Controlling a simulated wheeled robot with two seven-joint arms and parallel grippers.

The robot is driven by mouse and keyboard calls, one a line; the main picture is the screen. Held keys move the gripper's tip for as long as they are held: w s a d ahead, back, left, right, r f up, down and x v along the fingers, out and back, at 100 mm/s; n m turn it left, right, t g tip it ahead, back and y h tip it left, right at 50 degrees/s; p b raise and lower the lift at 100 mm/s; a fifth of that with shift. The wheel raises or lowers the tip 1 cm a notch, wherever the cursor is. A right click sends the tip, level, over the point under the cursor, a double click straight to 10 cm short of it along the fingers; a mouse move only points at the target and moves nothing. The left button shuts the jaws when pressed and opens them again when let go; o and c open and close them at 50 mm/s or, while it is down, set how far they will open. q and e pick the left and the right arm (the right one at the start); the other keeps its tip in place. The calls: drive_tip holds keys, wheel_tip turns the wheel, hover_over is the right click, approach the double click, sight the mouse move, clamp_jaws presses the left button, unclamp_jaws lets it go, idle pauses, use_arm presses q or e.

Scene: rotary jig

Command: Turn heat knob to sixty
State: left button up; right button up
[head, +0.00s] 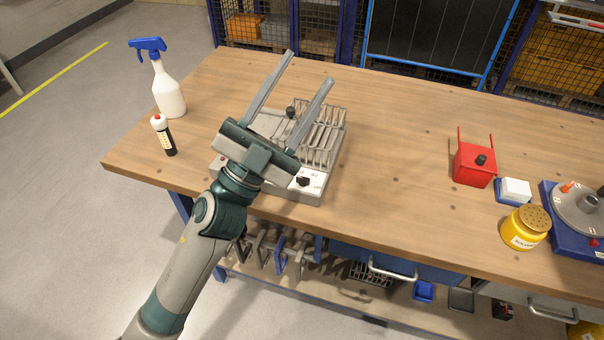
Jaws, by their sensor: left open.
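A grey machine (313,197) with a rack of upright slats stands on the left half of the wooden table. A black knob (303,181) sits on its pale front panel, with small markings around it that are too small to read. Another black knob (291,112) shows farther back, near the rack. My left gripper (310,68) is open, its two long fingers apart and pointing to the back right above the machine. Its body and wrist hide the machine's left part. My right gripper is not in view.
A red box (474,164), a white block (516,190), a yellow shaker (525,229) and a blue-based rotary fixture (556,226) are at right. The middle of the table (400,140) is clear.

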use_arm(q)
drive_tip(key=s+d+r+m+g+h, duration=0.4)
drive_tip(key=s+d+m+g+h, duration=0.25)
drive_tip(key=m+g, duration=0.75)
drive_tip(key=s+d+f+m+g+y, duration=0.5)
drive_tip(key=s+d+m+g+y, duration=0.15)
drive_tip(key=s+m+g, duration=0.35)
wheel_tip(320, 180, down, 9)
drive_tip(key=w+m+t+y, duration=0.1)
drive_tip(key=w+y, duration=0.1)
drive_tip(key=y, duration=0.5)
drive_tip(key=w+a+f+n+t+y, duration=0.2)
drive_tip(key=w+a+t+y, duration=0.7)
drive_tip(key=w+a, duration=0.5)
drive_tip(key=shift+w+a+f+n+y, duration=0.35)
drive_tip(key=shift+w+n+y, duration=0.35)
drive_tip(key=shift+w+y, duration=0.25)
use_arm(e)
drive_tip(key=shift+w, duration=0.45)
use_arm(q)
drive_tip(key=shift+s, duration=0.1)
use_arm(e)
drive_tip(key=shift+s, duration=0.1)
